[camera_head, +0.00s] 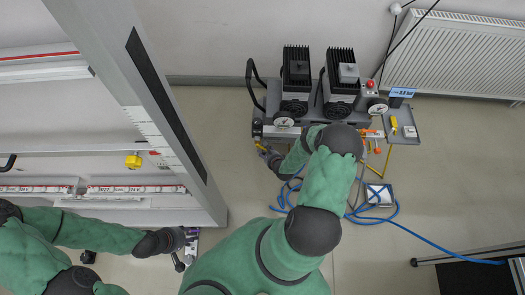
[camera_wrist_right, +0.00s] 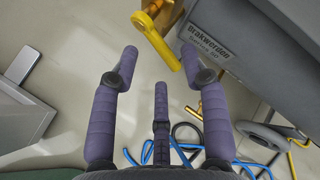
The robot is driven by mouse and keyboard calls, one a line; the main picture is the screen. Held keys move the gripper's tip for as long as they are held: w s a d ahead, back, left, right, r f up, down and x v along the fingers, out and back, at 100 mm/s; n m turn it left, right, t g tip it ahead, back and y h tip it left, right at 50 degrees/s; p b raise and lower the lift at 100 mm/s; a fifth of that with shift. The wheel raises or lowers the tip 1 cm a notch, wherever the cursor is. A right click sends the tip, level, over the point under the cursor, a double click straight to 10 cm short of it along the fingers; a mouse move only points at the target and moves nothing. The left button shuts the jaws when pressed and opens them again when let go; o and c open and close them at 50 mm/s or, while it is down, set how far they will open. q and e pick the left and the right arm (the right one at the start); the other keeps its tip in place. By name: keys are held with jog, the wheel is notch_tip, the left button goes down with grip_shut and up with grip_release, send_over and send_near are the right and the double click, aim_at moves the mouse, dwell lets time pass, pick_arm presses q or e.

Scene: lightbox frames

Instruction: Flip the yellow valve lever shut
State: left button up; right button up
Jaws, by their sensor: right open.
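The yellow valve lever (camera_wrist_right: 159,43) hangs from a brass valve (camera_wrist_right: 168,12) beside the grey compressor body. In the right wrist view it slants down to the right between my right gripper's fingertips (camera_wrist_right: 160,52). The fingers are spread, with a gap on each side of the lever; contact is not visible. In the head view my right gripper (camera_head: 268,152) is at the compressor's left front corner, beside a small yellow part of the lever (camera_head: 259,146). My left gripper (camera_head: 184,246) is low at the left, away from the compressor; its fingers are too small to judge.
The compressor (camera_head: 320,122) has two black finned motors, gauges and a red button. A blue hose (camera_head: 350,213) coils on the floor near a silver box (camera_head: 379,195). A grey tray (camera_head: 407,128) stands to the right. A white cabinet frame (camera_head: 135,95) fills the left side.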

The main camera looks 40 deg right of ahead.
aim_at(262, 148)
jog(key=shift+b+x, duration=0.85)
jog(key=shift+x, duration=1.5)
grip_shut()
